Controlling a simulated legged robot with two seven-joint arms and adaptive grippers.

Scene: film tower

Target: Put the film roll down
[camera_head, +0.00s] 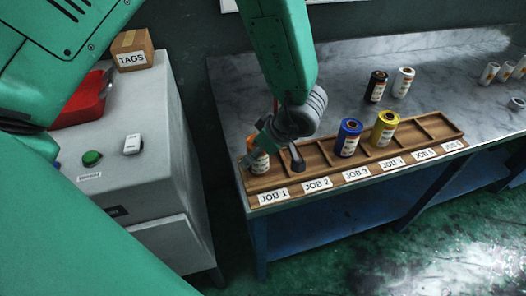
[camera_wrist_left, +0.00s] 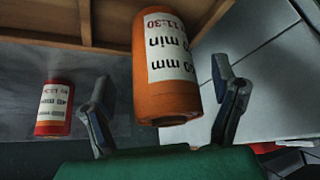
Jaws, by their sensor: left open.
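An orange film roll (camera_head: 259,161) with a white label stands in the JOB 1 compartment of the wooden tray (camera_head: 375,172), at its left end. My left gripper (camera_head: 277,150) is open at this roll, coming down from above. In the left wrist view the orange roll (camera_wrist_left: 168,70) shows large between the spread fingers of the left gripper (camera_wrist_left: 166,103). A gap shows beside the left finger; the right finger is close to the roll, and I cannot tell whether it touches. In the head view the gripper partly hides the roll. My right gripper is not seen.
A blue roll (camera_head: 348,138) and a yellow roll (camera_head: 384,129) stand in the tray. Black (camera_head: 376,87) and white (camera_head: 403,82) rolls stand behind it. A red roll (camera_wrist_left: 54,108) shows in the wrist view. A grey cabinet (camera_head: 150,140) with a TAGS box (camera_head: 132,51) stands left.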

